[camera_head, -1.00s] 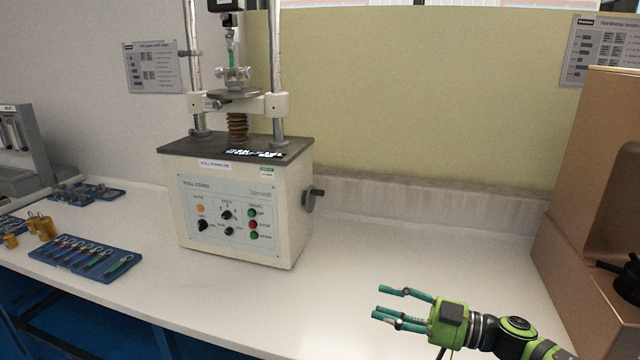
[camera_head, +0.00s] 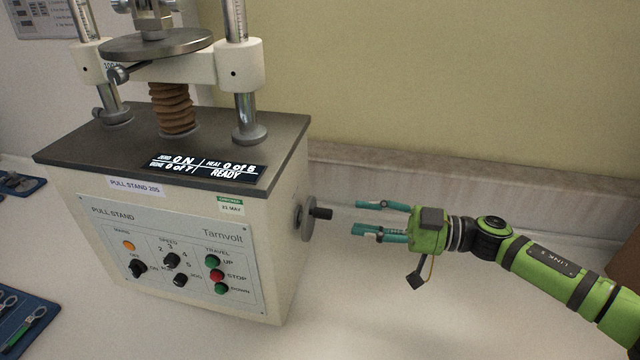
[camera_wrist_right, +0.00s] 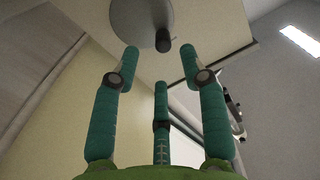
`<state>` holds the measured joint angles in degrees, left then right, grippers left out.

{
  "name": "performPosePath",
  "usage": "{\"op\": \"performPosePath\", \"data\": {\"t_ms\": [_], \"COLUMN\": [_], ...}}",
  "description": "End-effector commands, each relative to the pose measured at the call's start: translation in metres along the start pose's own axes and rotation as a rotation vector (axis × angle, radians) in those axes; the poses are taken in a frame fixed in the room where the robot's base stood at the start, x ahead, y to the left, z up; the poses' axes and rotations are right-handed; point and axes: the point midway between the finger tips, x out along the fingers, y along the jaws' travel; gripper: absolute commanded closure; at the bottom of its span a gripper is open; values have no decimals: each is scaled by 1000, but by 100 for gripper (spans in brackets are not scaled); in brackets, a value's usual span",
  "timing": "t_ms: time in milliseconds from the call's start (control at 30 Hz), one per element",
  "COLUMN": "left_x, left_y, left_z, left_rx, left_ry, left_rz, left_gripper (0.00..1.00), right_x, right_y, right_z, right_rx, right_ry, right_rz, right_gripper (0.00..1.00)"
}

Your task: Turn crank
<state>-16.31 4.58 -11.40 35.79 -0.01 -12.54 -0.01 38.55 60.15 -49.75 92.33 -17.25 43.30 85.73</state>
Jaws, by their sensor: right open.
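The crank is a grey disc (camera_head: 307,217) with a dark handle (camera_head: 321,213) on the right side of the white pull stand (camera_head: 180,240). My right gripper (camera_head: 357,217), with teal fingers and a green body, is open and empty just right of the handle, its fingers pointing at it with a gap between. In the right wrist view the crank disc (camera_wrist_right: 138,18) and the dark handle (camera_wrist_right: 162,40) show beyond the spread fingertips. The handle lies between the fingers' directions and no finger visibly touches it. My left gripper is not in view.
The stand's display (camera_head: 207,167) reads READY, and its front has knobs and coloured buttons. A blue tool tray (camera_head: 22,325) lies at the lower left. The white tabletop (camera_head: 400,320) is clear below my right arm. A ledge and wall run behind.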

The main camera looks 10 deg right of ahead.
Motion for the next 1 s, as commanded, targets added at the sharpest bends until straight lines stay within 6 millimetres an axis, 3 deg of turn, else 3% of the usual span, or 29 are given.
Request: {"op": "performPosePath", "data": {"t_ms": [167,500,700,933,967,1000], "left_x": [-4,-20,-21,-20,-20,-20], "left_y": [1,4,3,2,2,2], "left_z": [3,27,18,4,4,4], "left_rx": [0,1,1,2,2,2], "left_ry": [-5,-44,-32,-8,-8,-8], "left_rz": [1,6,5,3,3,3], "left_gripper": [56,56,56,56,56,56], "right_x": [7,57,70,71,71,71], "right_y": [0,0,0,0,0,0], "right_z": [-1,-2,0,0,0,0], "right_rx": [0,0,0,0,0,0], "right_ry": [1,2,0,0,0,0], "right_rz": [-1,-2,1,1,1,1], "right_gripper": [56,56,56,56,60,76]}}
